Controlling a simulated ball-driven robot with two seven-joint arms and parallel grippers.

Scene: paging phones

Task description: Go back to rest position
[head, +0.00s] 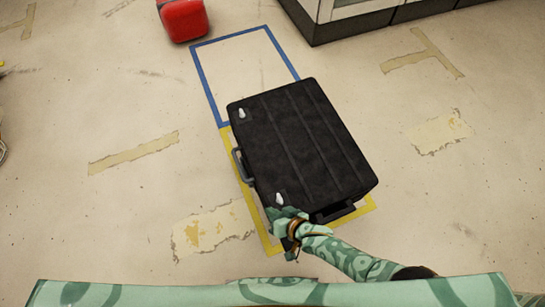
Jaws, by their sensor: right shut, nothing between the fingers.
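My right gripper (288,229) is shut at the near left corner of a black suitcase (305,140), with its arm coming in from the lower right. The gripper overlaps the case's near edge in the picture; I cannot tell whether it touches the case. The suitcase lies on the floor, mostly over a yellow floor outline (267,242), and its far end reaches the blue outline. It has a dark handle (242,167) on its left side and pale latches. My left gripper is not in view.
A blue floor outline (208,88) lies beyond the suitcase and is mostly empty. A red case (183,20) stands at the top left. A dark-based cabinet (350,25) is at the top right. Floor to the left and right is clear, with worn tape patches.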

